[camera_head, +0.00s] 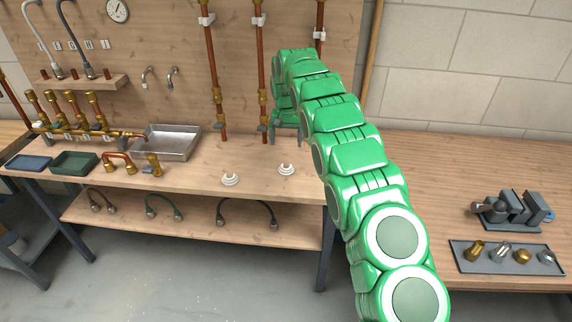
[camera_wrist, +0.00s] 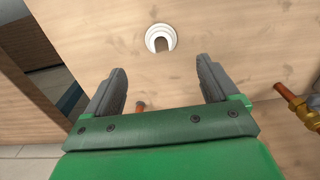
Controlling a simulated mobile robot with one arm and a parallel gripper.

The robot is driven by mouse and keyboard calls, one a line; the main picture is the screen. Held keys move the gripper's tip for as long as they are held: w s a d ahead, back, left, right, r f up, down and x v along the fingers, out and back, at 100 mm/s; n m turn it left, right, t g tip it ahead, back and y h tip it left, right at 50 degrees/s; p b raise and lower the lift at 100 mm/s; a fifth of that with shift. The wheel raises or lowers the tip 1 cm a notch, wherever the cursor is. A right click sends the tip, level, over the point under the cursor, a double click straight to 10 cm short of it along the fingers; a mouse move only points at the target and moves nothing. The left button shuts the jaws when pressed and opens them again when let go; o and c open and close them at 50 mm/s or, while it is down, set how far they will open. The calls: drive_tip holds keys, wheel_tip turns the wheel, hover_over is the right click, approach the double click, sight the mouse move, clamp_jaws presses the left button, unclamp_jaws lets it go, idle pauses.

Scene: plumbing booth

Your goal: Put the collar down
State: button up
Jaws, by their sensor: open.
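Two white collars stand on the wooden bench top in the head view, one on the left (camera_head: 230,180) and one on the right (camera_head: 286,170). My gripper (camera_head: 285,138) is at the end of the green arm, a little behind and above the right collar. In the wrist view one white ringed collar (camera_wrist: 161,38) rests on the wood, ahead of my gripper (camera_wrist: 161,72) and centred between its fingers. The grey fingers are spread apart with nothing between them. They do not touch the collar.
Vertical copper pipes (camera_head: 263,80) run up the back panel behind my gripper. A metal sink (camera_head: 180,142) and a green tray (camera_head: 75,163) are to the left. A fittings tray (camera_head: 468,262) and a vise (camera_head: 512,212) are on the right bench. Bench top around the collars is clear.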

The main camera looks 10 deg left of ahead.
idle(0.3)
drive_tip(key=f+n+t, duration=0.1)
drive_tip(key=f+n+t+y, duration=0.1)
drive_tip(key=f, duration=0.1)
drive_tip(key=shift+s+d+f+n, duration=0.15)
drive_tip(key=shift+s+n, duration=0.15)
drive_tip(key=shift+s, duration=0.1)
drive_tip(key=shift+s+d+f+n+t+y, duration=0.15)
drive_tip(key=shift+s+f+n+t, duration=0.2)
drive_tip(key=shift+f, duration=0.35)
drive_tip(key=shift+s+f+n+t+y, duration=0.1)
drive_tip(key=shift+s+f+n+t, duration=0.2)
drive_tip(key=shift+f, duration=0.35)
drive_tip(key=shift+s+d+f+n+t+y, duration=0.15)
drive_tip(key=shift+s+f+n+t, duration=0.2)
drive_tip(key=shift+f, duration=0.35)
drive_tip(key=shift+w+x, duration=0.15)
drive_tip(key=shift+x, duration=1.2)
drive_tip(key=shift+w+x, duration=0.15)
drive_tip(key=shift+x, duration=1.15)
drive_tip(key=shift+d, duration=0.15)
drive_tip(key=shift+c, duration=0.5)
